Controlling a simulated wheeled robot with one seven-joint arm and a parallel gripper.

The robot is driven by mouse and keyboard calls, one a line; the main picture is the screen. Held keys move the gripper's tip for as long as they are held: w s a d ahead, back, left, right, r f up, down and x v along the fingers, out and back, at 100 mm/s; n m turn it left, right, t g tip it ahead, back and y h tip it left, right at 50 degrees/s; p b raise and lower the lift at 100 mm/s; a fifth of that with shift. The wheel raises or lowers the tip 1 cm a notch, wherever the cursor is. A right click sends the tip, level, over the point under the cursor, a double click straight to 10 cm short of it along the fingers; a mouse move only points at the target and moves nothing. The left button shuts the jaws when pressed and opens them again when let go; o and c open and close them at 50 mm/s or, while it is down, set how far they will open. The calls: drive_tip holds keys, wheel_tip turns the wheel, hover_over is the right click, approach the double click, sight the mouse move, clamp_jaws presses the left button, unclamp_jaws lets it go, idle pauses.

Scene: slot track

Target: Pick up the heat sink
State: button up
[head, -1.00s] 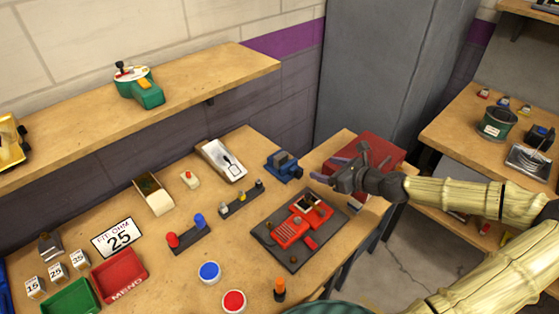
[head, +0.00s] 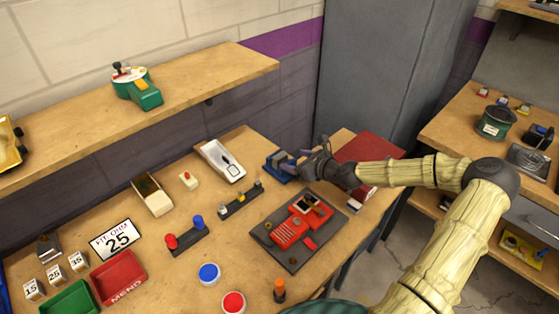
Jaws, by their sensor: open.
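I cannot tell for sure which thing is the heat sink. A small grey metal piece (head: 48,246) with a brown spot stands at the far left of the bench, behind the number blocks. My gripper (head: 296,163) is open, over the back right of the bench. Its fingers point left and overlap the right side of a blue vise-like block (head: 276,166); contact cannot be told. A red slot car chassis (head: 298,225) lies on a dark plate (head: 270,240) in front of my gripper.
A black strip with posts (head: 240,203), a white tray (head: 220,160) and a terminal block (head: 187,238) stand left of the plate. A red box (head: 365,150) is behind my arm. Red MEND (head: 120,275) and green (head: 70,299) trays are front left. Bare wood lies mid-bench.

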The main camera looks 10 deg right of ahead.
sight(283, 158)
drive_tip(key=shift+d, duration=0.2)
drive_tip(key=w+a, duration=0.1)
drive_tip(key=w+a+f, duration=0.1)
drive_tip(key=a, duration=0.1)
drive_tip(key=shift+w+f+p, duration=0.15)
drive_tip(key=shift+p, duration=0.15)
drive_tip(key=shift+w+a+f, duration=0.25)
drive_tip(key=shift+w+f, duration=0.1)
drive_tip(key=shift+w, duration=0.2)
drive_tip(key=c, duration=1.1)
drive_tip(key=shift+r, duration=0.15)
wheel_tip(283, 158, up, 28)
drive_tip(key=shift+p, duration=0.35)
